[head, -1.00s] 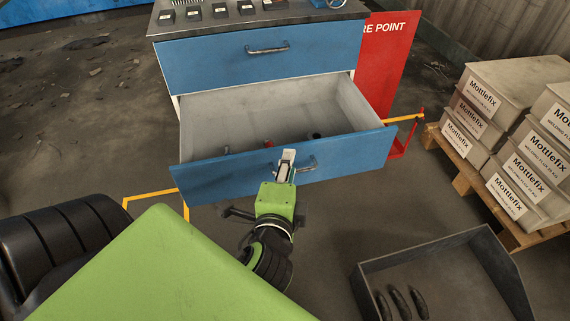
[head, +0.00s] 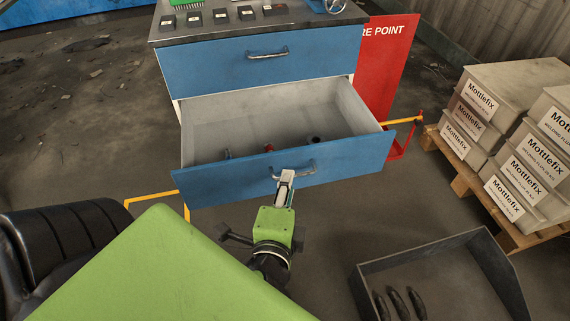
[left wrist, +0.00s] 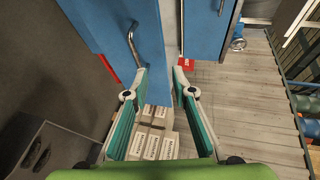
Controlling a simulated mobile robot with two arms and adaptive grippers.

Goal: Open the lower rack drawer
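The rack's lower drawer (head: 235,185) has a blue front and stands pulled well out, its grey inside showing with a few small objects. The upper drawer (head: 205,68) is shut. The lower handle (head: 295,172) is a metal bar on the drawer front. My left gripper (head: 286,178) is just in front of and below this handle in the head view. In the left wrist view my left gripper (left wrist: 160,80) has its fingers spread, with the edge of a blue panel beyond the gap. A handle (left wrist: 133,45) shows beside the left finger's tip, not between the fingers. My right gripper is not in view.
A grey open tray (head: 445,262) with several dark pieces lies on the floor at lower right. Stacked Mottlefix boxes (head: 505,90) stand on a pallet at right. A red panel (head: 385,70) stands beside the rack.

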